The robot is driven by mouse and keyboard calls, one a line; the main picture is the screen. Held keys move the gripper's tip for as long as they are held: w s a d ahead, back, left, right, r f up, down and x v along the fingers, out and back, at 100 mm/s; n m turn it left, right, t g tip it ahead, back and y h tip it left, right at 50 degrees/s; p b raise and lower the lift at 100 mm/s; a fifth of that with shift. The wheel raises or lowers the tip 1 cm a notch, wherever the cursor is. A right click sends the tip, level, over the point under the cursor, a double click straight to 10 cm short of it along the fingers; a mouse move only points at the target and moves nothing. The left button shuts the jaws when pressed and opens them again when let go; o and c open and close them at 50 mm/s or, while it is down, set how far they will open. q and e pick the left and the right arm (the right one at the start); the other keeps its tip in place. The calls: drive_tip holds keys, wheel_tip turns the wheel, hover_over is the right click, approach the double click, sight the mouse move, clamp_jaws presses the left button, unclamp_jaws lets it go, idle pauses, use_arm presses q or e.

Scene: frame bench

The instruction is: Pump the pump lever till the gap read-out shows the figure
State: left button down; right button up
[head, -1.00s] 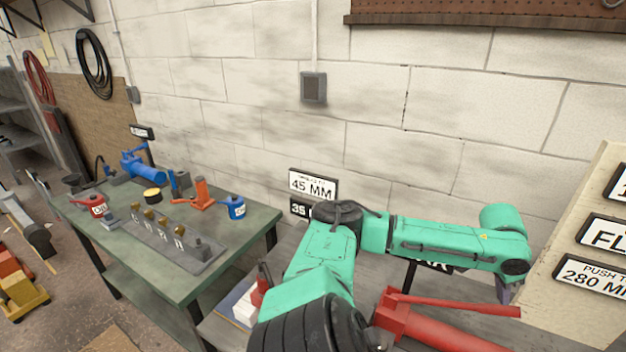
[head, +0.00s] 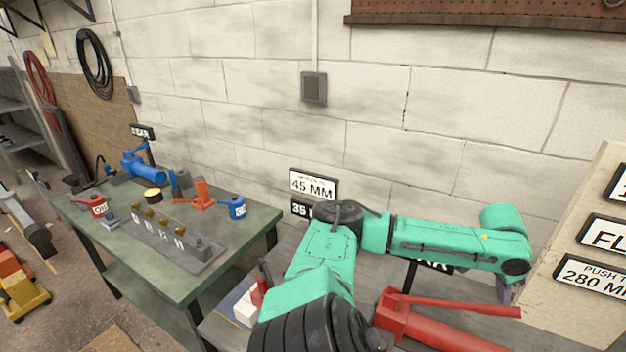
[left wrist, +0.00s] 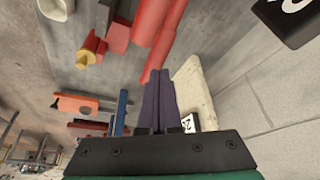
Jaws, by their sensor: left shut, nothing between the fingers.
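The red pump (head: 400,318) stands on the grey bench in the head view, its red lever (head: 455,304) reaching right in a low slant. The black gap read-out (head: 300,208) by the wall shows 35, its right part hidden by my arm. The white sign (head: 314,185) above it reads 45 MM. My left gripper (head: 503,293) is at the lever's right end, mostly hidden behind my arm. In the left wrist view its purple fingers (left wrist: 158,82) are shut and empty, with the lever (left wrist: 163,45) end just beside the tips. I cannot tell whether they touch. My right gripper is out of view.
A pale board (head: 590,215) with signs stands close at right.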

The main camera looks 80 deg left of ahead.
use_arm(q)
wheel_tip(320, 180, down, 11)
drive_tip(key=b, duration=0.4)
wheel_tip(320, 180, up, 9)
drive_tip(key=p, duration=1)
drive_tip(key=shift+f, duration=0.2)
drive_tip(key=shift+w, duration=0.1)
drive_tip(key=shift+d, duration=0.1)
